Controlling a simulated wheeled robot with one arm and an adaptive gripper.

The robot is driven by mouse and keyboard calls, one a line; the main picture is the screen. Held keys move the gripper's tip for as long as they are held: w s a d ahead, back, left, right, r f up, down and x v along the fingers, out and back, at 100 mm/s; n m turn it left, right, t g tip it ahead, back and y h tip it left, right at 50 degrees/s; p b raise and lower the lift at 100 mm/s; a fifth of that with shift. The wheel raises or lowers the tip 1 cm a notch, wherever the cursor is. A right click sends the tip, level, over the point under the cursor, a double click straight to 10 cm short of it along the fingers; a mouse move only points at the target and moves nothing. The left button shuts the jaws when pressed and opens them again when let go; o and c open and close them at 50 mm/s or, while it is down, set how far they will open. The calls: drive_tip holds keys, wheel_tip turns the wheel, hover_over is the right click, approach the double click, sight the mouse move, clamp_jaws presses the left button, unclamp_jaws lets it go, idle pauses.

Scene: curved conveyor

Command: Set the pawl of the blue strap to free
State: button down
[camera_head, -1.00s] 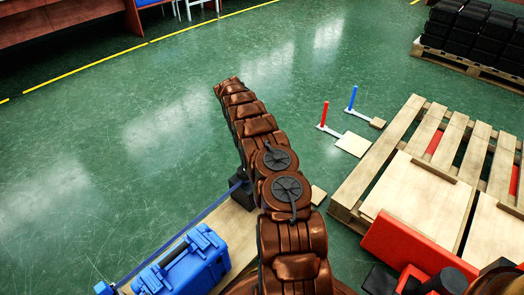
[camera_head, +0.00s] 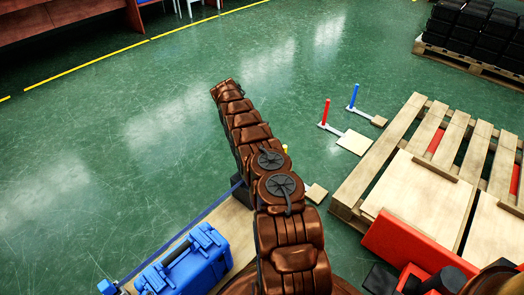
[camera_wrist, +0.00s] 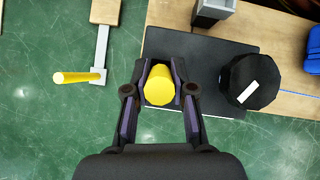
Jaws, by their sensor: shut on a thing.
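In the wrist view my gripper (camera_wrist: 158,88) has its two fingers on either side of a yellow cylindrical knob (camera_wrist: 158,86) and is shut on it. The knob is over a dark plate (camera_wrist: 216,48) and is seen end on; whether it belongs to the pawl I cannot tell for certain. A black many-sided drum (camera_wrist: 250,82) with a white mark stands on the plate to the right. The blue strap (camera_head: 208,212) runs along the wooden plank in the head view, partly hidden. My arm hides the gripper and most of the ratchet there.
A blue case (camera_head: 186,262) sits on the plank. A red post (camera_head: 326,112) and a blue post (camera_head: 353,95) stand beyond my arm. A pallet (camera_head: 420,165) lies at right. The floor at left is clear.

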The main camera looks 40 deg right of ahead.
drive_tip(key=c, duration=1)
unclamp_jaws()
drive_tip(key=shift+o, duration=0.2)
drive_tip(key=shift+s+t+b, duration=0.4)
drive_tip(key=shift+t+b, duration=0.3)
drive_tip(key=shift+s+b, duration=0.1)
drive_tip(key=shift+b, duration=0.2)
